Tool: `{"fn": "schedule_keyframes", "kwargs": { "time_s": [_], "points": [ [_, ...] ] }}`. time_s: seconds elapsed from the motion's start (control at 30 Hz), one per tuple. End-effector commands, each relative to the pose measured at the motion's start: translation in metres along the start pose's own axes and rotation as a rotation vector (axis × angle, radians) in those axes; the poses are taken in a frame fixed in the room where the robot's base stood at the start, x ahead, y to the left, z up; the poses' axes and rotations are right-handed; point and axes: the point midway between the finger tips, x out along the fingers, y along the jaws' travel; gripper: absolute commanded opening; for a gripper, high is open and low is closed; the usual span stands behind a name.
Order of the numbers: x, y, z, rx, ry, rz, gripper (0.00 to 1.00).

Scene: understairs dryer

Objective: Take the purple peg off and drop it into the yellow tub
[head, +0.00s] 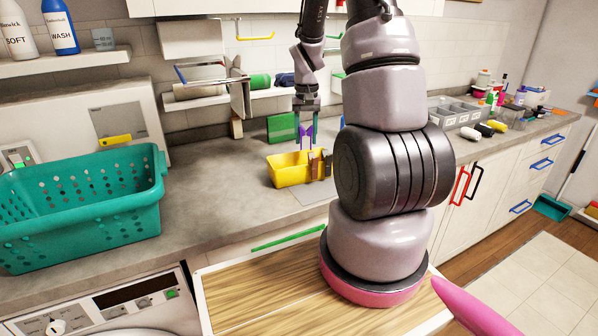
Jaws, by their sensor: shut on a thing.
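My gripper (306,118) points down over the counter, at the picture's middle. It is shut on the purple peg (307,136), whose lower part shows between the fingers. The yellow tub (288,175) stands on the counter just below, and the peg appears above it, apart from its floor. Brown peg-like pieces (318,168) show at the tub's right end; I cannot tell whether they are in it or clipped to its rim. My own arm hides the counter to the right of the tub.
A teal laundry basket (85,215) stands on the counter at left. A green block (281,128) stands behind the tub. A shelf with rolls (200,90) hangs on the wall. Grey bins (455,112) and several bottles stand at right. The counter left of the tub is clear.

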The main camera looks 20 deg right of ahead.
Motion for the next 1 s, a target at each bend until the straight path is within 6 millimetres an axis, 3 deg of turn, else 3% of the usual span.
{"fn": "schedule_keyframes", "kwargs": {
  "time_s": [0.3, 0.33, 0.4, 0.43, 0.77, 1.0],
  "points": [
    [0.003, 0.0, 0.0, 0.0, 0.0, 0.0, 0.0],
    [0.003, 0.0, 0.0, 0.0, 0.0, 0.0, 0.52],
    [0.003, 0.0, 0.0, 0.0, 0.0, 0.0, 0.78],
    [0.003, 0.0, 0.0, 0.0, 0.0, 0.0, 0.83],
    [0.001, 0.0, 0.0, -0.001, 0.001, 0.0, 0.83],
    [-0.034, -0.001, -0.001, -0.001, 0.005, -0.002, 0.83]
  ]
}}
